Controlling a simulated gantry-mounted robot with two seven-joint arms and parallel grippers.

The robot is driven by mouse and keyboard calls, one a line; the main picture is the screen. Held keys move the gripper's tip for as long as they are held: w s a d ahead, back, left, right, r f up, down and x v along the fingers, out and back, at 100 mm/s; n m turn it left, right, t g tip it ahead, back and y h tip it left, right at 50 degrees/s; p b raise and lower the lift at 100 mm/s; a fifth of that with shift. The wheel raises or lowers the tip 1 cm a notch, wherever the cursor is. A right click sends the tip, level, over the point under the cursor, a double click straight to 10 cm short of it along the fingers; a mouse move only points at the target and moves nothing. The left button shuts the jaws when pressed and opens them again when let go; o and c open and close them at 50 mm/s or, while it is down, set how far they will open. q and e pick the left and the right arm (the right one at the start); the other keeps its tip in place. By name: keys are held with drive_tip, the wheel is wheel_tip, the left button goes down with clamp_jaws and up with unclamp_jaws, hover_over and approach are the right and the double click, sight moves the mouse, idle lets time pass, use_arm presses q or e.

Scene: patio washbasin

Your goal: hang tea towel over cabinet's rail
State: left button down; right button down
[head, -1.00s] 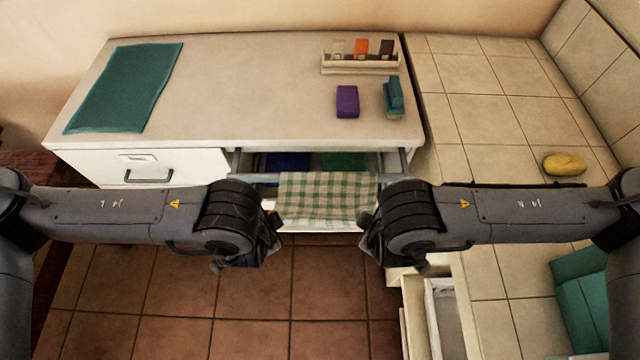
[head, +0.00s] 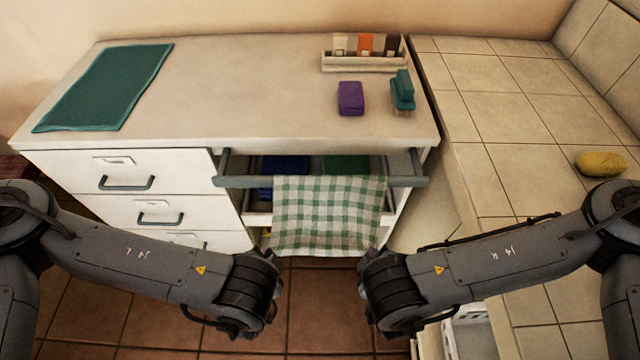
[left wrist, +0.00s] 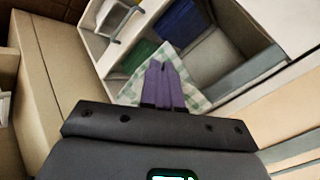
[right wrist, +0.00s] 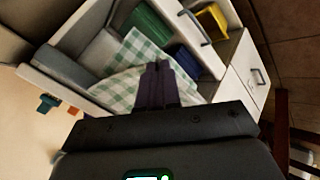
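The green-and-white checked tea towel (head: 328,215) lies over the grey rail (head: 405,181) at the front of the open cabinet bay and hangs down in front of it. It also shows behind the fingers in the left wrist view (left wrist: 198,98) and the right wrist view (right wrist: 117,90). My left gripper (left wrist: 163,82) is at the towel's lower left, its purple fingers closed together on the cloth. My right gripper (right wrist: 157,82) is at the lower right, also closed on the cloth. In the head view the fingertips are hidden by the gripper bodies.
The white cabinet's drawers (head: 140,172) are at left. A tiled counter (head: 510,115) with a yellow sponge (head: 600,163) stands at right.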

use_arm(q)
drive_tip(key=shift+w+a+f, duration=0.15)
drive_tip(key=shift+a+f, duration=0.05)
drive_tip(key=shift+f, duration=0.35)
use_arm(e)
drive_tip(key=shift+w+d+f, duration=0.15)
drive_tip(key=shift+d+f, duration=0.05)
drive_tip(key=shift+f, duration=0.35)
use_arm(q)
drive_tip(key=c, duration=1.1)
unclamp_jaws()
drive_tip(key=shift+d, duration=0.15)
use_arm(e)
drive_tip(key=c, duration=1.1)
unclamp_jaws()
drive_tip(key=shift+a, duration=0.15)
use_arm(q)
drive_tip(key=shift+s+r, duration=0.1)
drive_tip(key=shift+s, duration=0.1)
use_arm(e)
drive_tip(key=shift+s+r, duration=0.1)
drive_tip(key=shift+s, duration=0.1)
